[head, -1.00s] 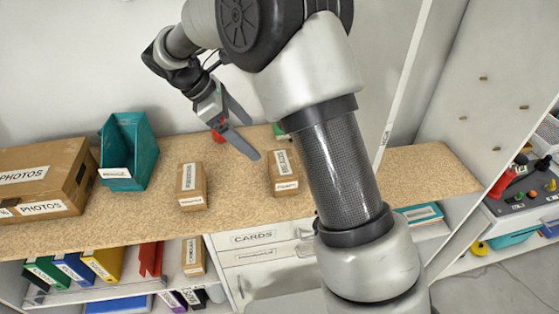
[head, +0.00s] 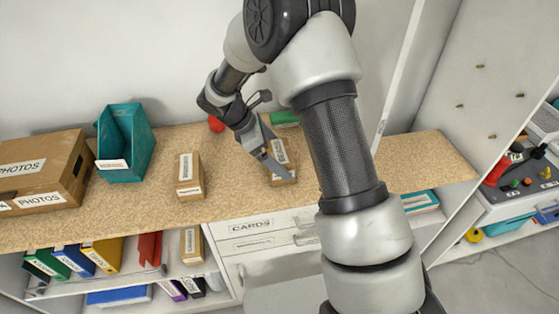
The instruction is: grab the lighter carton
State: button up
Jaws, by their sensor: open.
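Two small labelled brown cartons stand on the wood-grain shelf top. The left carton (head: 188,176) is fully visible and stands alone, nothing touching it. The right carton (head: 283,153) is partly hidden behind my gripper (head: 276,172). My gripper is open, pointing down and to the right, with its fingers at the right carton in the picture. I cannot tell whether the fingers touch it or straddle it. Which carton is lighter cannot be told by sight; their colours look alike.
A teal bin (head: 125,143) and a large PHOTOS box (head: 45,172) stand at the left. A red item (head: 216,124) and a green item (head: 285,118) lie behind the gripper. The shelf top (head: 422,165) is clear at the right. Binders and drawers are below.

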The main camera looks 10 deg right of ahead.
jog(key=shift+d+f, duration=0.3)
jog(key=shift+f, duration=0.25)
jog(key=c, duration=1)
jog(key=shift+r, duration=0.15)
